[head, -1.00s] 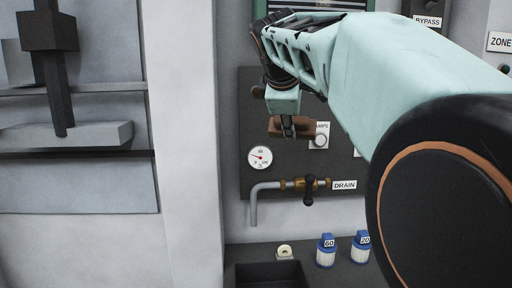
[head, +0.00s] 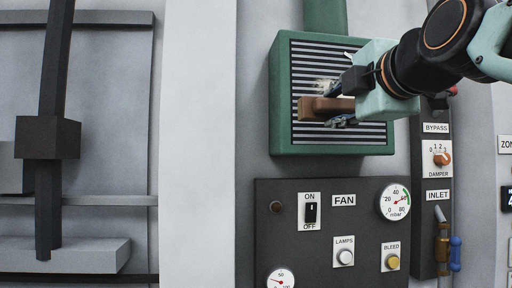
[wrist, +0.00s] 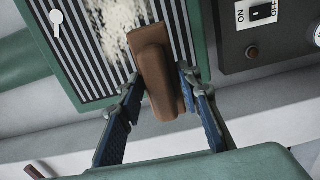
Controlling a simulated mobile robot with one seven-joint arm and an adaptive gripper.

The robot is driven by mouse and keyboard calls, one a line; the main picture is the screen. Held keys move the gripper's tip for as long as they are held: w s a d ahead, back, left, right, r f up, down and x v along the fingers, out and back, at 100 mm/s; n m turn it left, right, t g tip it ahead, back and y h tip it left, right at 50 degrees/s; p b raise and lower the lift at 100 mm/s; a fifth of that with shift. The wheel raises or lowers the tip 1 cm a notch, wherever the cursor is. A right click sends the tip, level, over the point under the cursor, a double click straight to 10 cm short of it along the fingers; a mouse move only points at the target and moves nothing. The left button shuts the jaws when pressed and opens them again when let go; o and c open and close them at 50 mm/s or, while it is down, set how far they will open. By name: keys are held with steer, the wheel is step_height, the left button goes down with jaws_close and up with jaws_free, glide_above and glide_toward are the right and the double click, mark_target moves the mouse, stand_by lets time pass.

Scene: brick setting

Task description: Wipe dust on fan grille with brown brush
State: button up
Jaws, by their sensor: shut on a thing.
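The fan grille (head: 374,134) is a striped vent in a green housing (head: 281,104) on the wall. Pale dust (head: 324,86) lies on its slats, and the dust also shows in the wrist view (wrist: 118,18) at the top. My gripper (head: 340,105) is in front of the grille, shut on the brown brush (head: 318,109). In the wrist view the brush (wrist: 156,70) sits between the blue fingertips, its far end beside the dust patch. I cannot tell whether the brush touches the slats. Its bristles are hidden.
Below the grille is a dark panel (head: 325,220) with a FAN switch (head: 311,212), gauges, a LAMPS knob (head: 345,257) and a yellow BLEED knob (head: 393,262). To the right is a damper panel (head: 434,190). A dark vertical bar (head: 55,90) stands at the left.

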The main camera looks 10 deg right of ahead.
steer(key=shift+s+a+r, duration=0.1)
steer(key=shift+s+r, duration=0.2)
steer(key=shift+r, duration=0.2)
steer(key=shift+s+r, duration=0.25)
steer(key=shift+r, duration=0.3)
steer(key=shift+w+p, duration=1.1)
steer(key=shift+w, duration=1.85)
steer(key=shift+w, duration=0.95)
